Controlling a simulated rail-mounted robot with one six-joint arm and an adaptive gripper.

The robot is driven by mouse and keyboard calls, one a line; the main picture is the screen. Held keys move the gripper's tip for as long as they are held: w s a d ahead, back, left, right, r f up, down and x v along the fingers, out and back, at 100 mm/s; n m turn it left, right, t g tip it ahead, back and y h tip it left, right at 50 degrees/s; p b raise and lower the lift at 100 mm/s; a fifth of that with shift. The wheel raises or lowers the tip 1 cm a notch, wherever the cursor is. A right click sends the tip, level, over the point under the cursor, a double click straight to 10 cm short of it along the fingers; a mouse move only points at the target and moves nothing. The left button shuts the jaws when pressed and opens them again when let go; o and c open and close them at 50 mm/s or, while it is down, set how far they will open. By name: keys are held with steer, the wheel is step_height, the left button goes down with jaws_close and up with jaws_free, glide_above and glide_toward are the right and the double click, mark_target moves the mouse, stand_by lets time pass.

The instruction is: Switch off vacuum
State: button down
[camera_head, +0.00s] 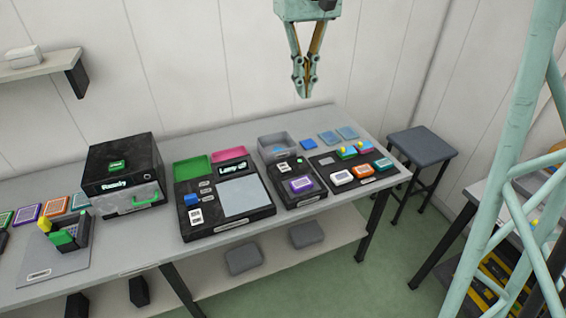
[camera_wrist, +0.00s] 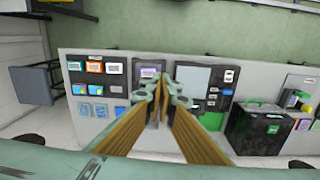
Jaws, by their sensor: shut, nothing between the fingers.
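My gripper (camera_head: 304,94) is shut and empty. In the head view it hangs high above the back of the table, with its fingers pointing down. In the wrist view its fingertips (camera_wrist: 162,80) meet over the table near the purple-topped block (camera_wrist: 150,72). No vacuum can be told for sure by its label. The black box (camera_head: 127,189) has a "Ready" label, a green button (camera_head: 117,165) on top and a green handle. A black panel (camera_head: 226,211) has a pale grey plate, a blue block and a small lit display (camera_head: 233,167).
A smaller black unit (camera_head: 298,203) holds the purple-topped block. A black tray (camera_head: 375,181) at right holds several coloured blocks. Green (camera_head: 192,168) and pink (camera_head: 229,154) bins stand behind the panel. A grey stool (camera_head: 421,145) is right of the table. The air around my gripper is clear.

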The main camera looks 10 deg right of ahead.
steer(key=w+f, duration=0.5)
steer(key=w, duration=0.3)
steer(key=g+p, duration=0.2)
steer(key=g, duration=0.1)
glide_above(283, 169)
steer(key=w, duration=0.4)
step_height(283, 169, down, 22)
steer(key=r, duration=0.1)
steer(key=shift+w+a+f+n+g, duration=0.15)
steer(key=shift+w+f+n, duration=0.1)
steer(key=shift+f, duration=0.4)
steer(key=shift+w+a+f+n+g, duration=0.1)
steer(key=shift+w+f+n+g, duration=0.1)
steer(key=shift+f, duration=0.45)
steer(key=shift+b+x, duration=0.75)
steer(key=shift+x, duration=6.25)
steer(key=shift+d+f, duration=0.1)
